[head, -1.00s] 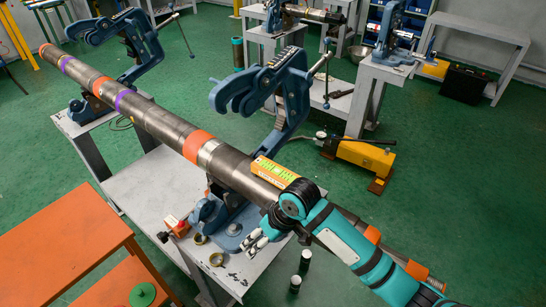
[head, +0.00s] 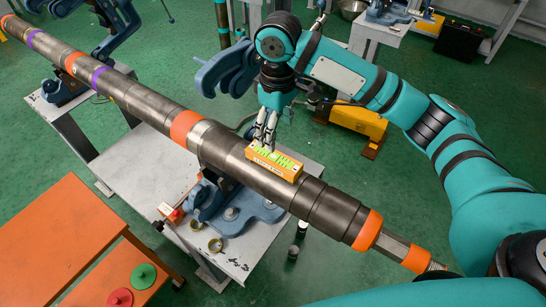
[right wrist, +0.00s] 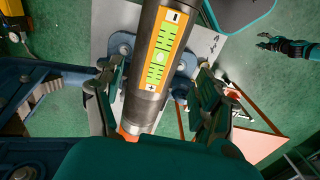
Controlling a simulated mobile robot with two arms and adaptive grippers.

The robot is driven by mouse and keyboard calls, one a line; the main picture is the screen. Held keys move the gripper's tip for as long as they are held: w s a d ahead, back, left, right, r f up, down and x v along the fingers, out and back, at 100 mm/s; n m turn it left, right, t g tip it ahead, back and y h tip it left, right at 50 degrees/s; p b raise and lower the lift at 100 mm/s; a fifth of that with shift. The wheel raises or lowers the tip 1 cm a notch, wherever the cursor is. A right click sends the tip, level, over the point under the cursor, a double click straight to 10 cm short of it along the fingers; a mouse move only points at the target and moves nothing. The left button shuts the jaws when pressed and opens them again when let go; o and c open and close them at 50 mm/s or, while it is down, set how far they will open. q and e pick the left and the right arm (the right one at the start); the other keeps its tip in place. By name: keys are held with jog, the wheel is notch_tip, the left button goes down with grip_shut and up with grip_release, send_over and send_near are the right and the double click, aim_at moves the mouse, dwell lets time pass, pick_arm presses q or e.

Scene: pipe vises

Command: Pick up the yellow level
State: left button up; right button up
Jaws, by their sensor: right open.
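The yellow level (head: 274,163), orange-yellow with a green graduated face, lies along the top of the steel pipe (head: 140,105), just right of the clamp on it. My right gripper (head: 264,142) points down at the level from above, its fingertips close over its far-left part. In the right wrist view the open fingers (right wrist: 160,70) stand apart on either side of the level (right wrist: 161,55) and pipe. Whether they touch the level I cannot tell. My left gripper (right wrist: 272,43) shows small at the upper right of that view; its finger state is unclear.
A blue pipe vise (head: 235,205) supports the pipe, its raised upper arm (head: 225,72) close beside my right gripper. A grey table (head: 140,175) stands below. An orange table (head: 55,235) is at lower left. A yellow pump (head: 358,120) sits on the green floor behind.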

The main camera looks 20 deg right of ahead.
send_over(274, 157)
jog(key=f, duration=0.5)
jog(key=shift+s+d+f+p, duration=0.1)
jog(key=shift+d+p, duration=0.25)
jog(key=shift+p, duration=0.05)
jog(key=shift+f, duration=0.6)
jog(key=shift+a+f, duration=0.1)
jog(key=shift+f, duration=0.15)
jog(key=f, duration=0.1)
jog(key=f+p, duration=0.1)
jog(key=f, duration=0.1)
jog(key=shift+a+f+p, duration=0.25)
jog(key=shift+f+p, duration=0.05)
jog(key=shift+p, duration=0.1)
jog(key=shift+w+f, duration=0.2)
jog(key=shift+f, duration=0.4)
pick_arm(q)
jog(key=r, duration=0.3)
jog(key=shift+w, duration=0.4)
pick_arm(e)
grip_shut()
